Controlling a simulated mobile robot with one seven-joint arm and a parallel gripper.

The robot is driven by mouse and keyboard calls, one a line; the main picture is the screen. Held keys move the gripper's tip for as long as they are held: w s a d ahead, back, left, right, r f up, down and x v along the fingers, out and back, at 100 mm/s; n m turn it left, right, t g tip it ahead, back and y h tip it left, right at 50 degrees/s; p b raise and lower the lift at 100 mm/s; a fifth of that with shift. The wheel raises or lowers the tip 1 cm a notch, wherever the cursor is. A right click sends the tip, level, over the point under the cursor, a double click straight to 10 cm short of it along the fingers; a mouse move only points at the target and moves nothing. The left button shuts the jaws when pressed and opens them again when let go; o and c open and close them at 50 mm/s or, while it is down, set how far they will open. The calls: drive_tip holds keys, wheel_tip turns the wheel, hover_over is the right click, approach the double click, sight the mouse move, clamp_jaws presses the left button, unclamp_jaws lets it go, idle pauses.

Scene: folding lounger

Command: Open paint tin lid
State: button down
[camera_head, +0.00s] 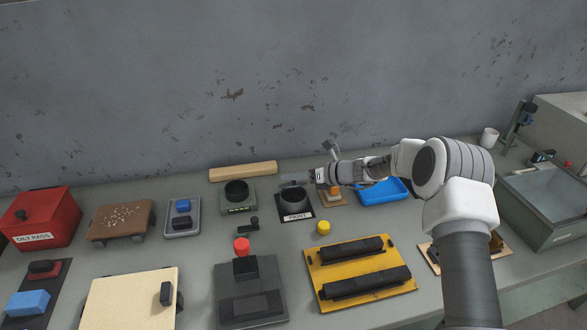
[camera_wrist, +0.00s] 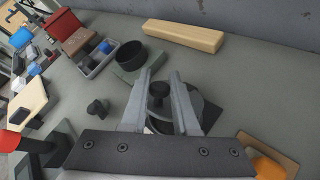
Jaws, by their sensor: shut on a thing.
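The paint tin (camera_head: 294,207), dark with a white PAINT label, stands on a dark square mat (camera_head: 308,213) near the middle of the bench. My gripper (camera_head: 292,180) is over the tin, reaching in from the right. In the wrist view, my gripper's two grey fingers (camera_wrist: 161,80) are on either side of the lid's black knob (camera_wrist: 158,91) and are shut on it. The grey lid (camera_wrist: 190,100) shows partly between and beside the fingers. The fingers and wrist hide much of the tin, and I cannot tell whether the lid touches its rim.
A green unit with a round black top (camera_head: 237,193) stands left of the tin, with a wooden beam (camera_head: 243,171) behind. A blue tray (camera_head: 384,191) is to the right. A yellow cylinder (camera_head: 323,228) and a yellow fixture (camera_head: 355,284) are in front.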

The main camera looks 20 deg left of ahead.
drive_tip(key=shift+w+r+m+p, duration=0.15)
drive_tip(key=shift+w+m+p, duration=0.15)
drive_tip(key=shift+p, duration=0.3)
drive_tip(key=c, duration=0.7)
unclamp_jaws()
drive_tip(key=shift+s+a, duration=0.1)
drive_tip(key=shift+o, duration=0.2)
drive_tip(key=v, duration=1.7)
drive_tip(key=shift+w+r+b, duration=0.25)
drive_tip(key=shift+r+b, duration=0.1)
drive_tip(key=shift+r, duration=0.1)
